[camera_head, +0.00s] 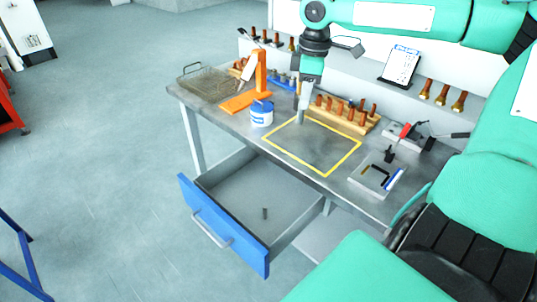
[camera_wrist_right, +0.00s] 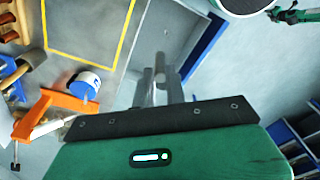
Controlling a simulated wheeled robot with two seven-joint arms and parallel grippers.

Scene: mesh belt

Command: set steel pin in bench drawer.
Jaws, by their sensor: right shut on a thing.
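My right gripper (camera_head: 304,94) hangs over the bench top, near the back of the yellow outlined square. It is shut on a grey steel pin (camera_head: 300,115), which points down; the pin also shows between the fingers in the right wrist view (camera_wrist_right: 160,62). The bench drawer (camera_head: 232,242) is pulled out at the front of the bench, with a blue front and a grey inside. A small dark cylinder (camera_head: 265,212) stands on the drawer floor. The drawer's blue front also shows in the right wrist view (camera_wrist_right: 206,46). My left gripper is not in view.
On the bench (camera_head: 240,132) stand a wire basket (camera_head: 207,82), an orange stand (camera_head: 258,82), a blue and white tin (camera_head: 261,114) and a wooden rack (camera_head: 345,118) of copper-coloured pieces. A grey fixture (camera_head: 377,177) sits at the right. Most of the drawer floor is clear.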

